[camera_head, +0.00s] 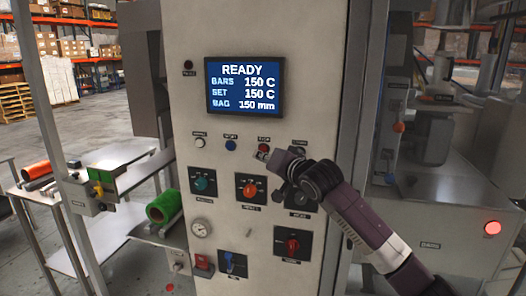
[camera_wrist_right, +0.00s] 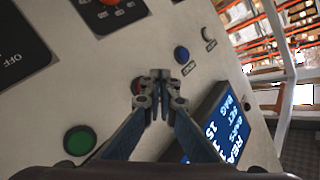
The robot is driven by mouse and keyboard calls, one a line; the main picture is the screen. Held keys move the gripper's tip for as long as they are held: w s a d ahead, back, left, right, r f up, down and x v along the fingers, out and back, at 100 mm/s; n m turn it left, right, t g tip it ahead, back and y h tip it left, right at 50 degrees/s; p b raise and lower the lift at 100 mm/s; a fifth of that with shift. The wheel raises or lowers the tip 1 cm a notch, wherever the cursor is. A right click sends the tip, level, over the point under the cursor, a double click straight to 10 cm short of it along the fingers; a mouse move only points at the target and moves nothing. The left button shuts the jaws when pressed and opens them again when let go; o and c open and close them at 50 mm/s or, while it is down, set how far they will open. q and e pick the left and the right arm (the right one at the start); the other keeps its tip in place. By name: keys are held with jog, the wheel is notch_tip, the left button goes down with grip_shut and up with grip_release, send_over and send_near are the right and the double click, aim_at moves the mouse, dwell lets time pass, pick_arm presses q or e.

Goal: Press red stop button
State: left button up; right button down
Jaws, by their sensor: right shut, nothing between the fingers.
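The red stop button (camera_head: 263,148) is on the pale control panel (camera_head: 225,125), in the row below the screen. In the right wrist view the red button (camera_wrist_right: 137,85) shows only in part, just left of the fingertips, which hide some of it. My right gripper (camera_head: 267,157) is shut and empty, its tips close in front of the red button; I cannot tell whether they touch it. The shut fingertips also show in the wrist view (camera_wrist_right: 160,76). My left gripper is not in view.
A blue button (camera_head: 231,146) and a pale button (camera_head: 199,143) sit left of the red one. A green button (camera_wrist_right: 80,140) is on its other side. The lit READY screen (camera_head: 245,86) is above; rotary knobs, including an orange-red one (camera_head: 249,190), are below.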

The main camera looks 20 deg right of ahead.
jog(key=s+a, duration=0.2)
jog(key=s, duration=0.1)
jog(key=shift+s+a, duration=0.1)
jog(key=shift+s, duration=0.05)
dwell(0.7)
